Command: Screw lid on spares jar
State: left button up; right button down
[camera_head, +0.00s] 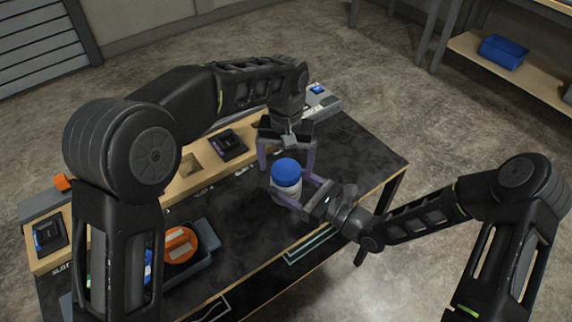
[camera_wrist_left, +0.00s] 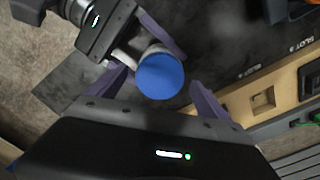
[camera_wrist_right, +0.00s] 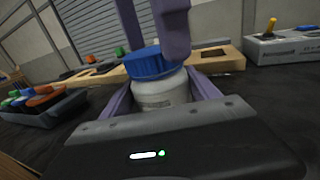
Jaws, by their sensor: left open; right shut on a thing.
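The spares jar is a white jar (camera_head: 287,188) standing upright on the dark table, with a printed label seen in the right wrist view (camera_wrist_right: 163,92). A blue lid (camera_head: 286,168) sits on top of the jar; whether it is threaded on I cannot tell. The lid fills the middle of the left wrist view (camera_wrist_left: 160,76). My right gripper (camera_head: 290,190) is shut on the jar's body from the right side. My left gripper (camera_head: 287,158) is open and points down above the lid, its fingers apart on either side and not gripping it.
A wooden slot board (camera_head: 205,160) runs along the table's back edge with dark modules in it. A dark bin (camera_head: 205,240) with an orange round thing (camera_head: 180,244) stands at the left. A grey box (camera_head: 322,102) is at the far corner.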

aim_at(298, 188)
pick_arm(q)
notch_tip(298, 188, up, 6)
jog(key=shift+r, duration=0.25)
pick_arm(e)
jog(key=shift+c, duration=0.6)
grip_release()
pick_arm(q)
jog(key=shift+f+b, duration=0.55)
jog(key=shift+f, duration=0.05)
pick_arm(e)
jog(key=v, duration=0.7)
jog(key=shift+s+d, duration=0.3)
